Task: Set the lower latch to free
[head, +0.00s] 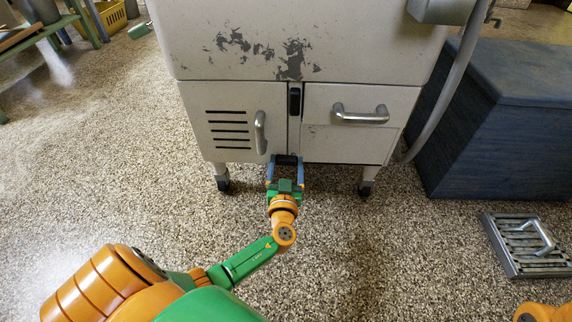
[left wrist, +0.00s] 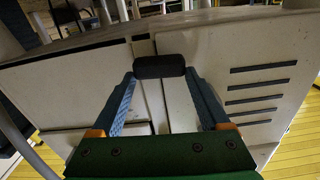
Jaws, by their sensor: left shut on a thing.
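The white washer cabinet (head: 300,50) has a narrow strip between its two lower fronts. A black upper latch (head: 294,102) sits upright at the top of this strip. The dark lower latch (head: 287,159) is at the strip's bottom edge. My left gripper (head: 286,162) reaches it from below and is shut on it. In the left wrist view the black lower latch (left wrist: 160,66) lies between the blue fingertips of the left gripper (left wrist: 159,72), crosswise to the strip. My right gripper is out of view.
A slotted door (head: 222,125) with an upright handle is left of the strip. A drawer front (head: 345,135) with a level handle is right of it. A grey hose, a blue chest (head: 490,130) and a metal grate (head: 525,248) are at right. The left floor is mostly clear.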

